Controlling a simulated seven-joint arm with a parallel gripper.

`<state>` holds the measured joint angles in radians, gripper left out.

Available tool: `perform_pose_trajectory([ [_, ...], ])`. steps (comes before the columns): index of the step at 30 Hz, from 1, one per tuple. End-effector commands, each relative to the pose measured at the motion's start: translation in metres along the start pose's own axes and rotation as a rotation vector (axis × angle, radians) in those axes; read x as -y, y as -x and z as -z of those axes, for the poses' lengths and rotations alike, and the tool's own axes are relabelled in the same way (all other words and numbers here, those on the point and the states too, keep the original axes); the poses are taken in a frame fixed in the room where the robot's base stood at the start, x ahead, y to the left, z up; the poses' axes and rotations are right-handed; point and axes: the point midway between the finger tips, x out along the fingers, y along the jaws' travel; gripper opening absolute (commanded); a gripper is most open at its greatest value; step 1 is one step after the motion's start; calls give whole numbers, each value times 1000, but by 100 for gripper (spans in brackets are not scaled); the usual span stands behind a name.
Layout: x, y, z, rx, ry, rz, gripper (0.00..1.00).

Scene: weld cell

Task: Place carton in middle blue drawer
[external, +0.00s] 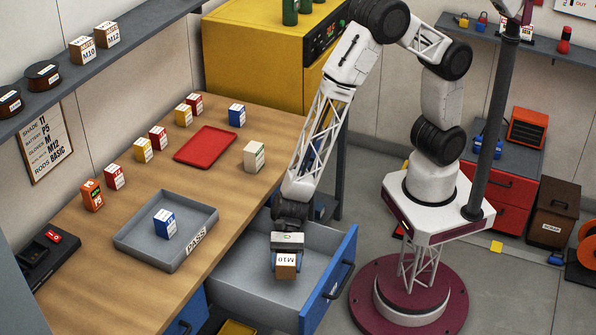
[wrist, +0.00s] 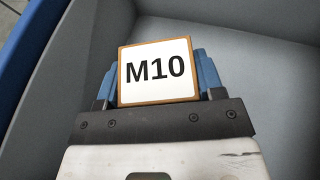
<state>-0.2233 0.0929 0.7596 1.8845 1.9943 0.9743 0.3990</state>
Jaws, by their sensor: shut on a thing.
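My gripper (external: 286,256) is shut on a brown carton (external: 286,271) with a white M10 label. In the wrist view the carton (wrist: 155,70) sits between the blue fingers of my gripper (wrist: 155,85), its label facing the camera. The open blue drawer (external: 345,275) has a grey inside and a dark handle, and it is pulled out from under the wooden bench. My gripper and the carton are over or inside this drawer. Its grey interior also shows around the carton in the wrist view (wrist: 250,75). I cannot tell whether the carton touches the drawer floor.
The wooden bench (external: 110,260) holds a grey PASS tray (external: 130,238) with a blue-and-white carton, a red tray (external: 205,146) and several small cartons. A shelf (external: 95,60) at upper left holds two M-labelled cartons. A yellow cabinet (external: 255,60) stands behind.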

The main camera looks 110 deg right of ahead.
Motion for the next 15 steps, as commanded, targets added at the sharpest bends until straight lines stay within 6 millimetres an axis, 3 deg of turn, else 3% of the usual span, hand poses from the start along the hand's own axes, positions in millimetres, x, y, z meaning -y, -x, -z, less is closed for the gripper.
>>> perform_pose_trajectory([
  [15, 0, -2, 5, 1, 0, 0, 23],
])
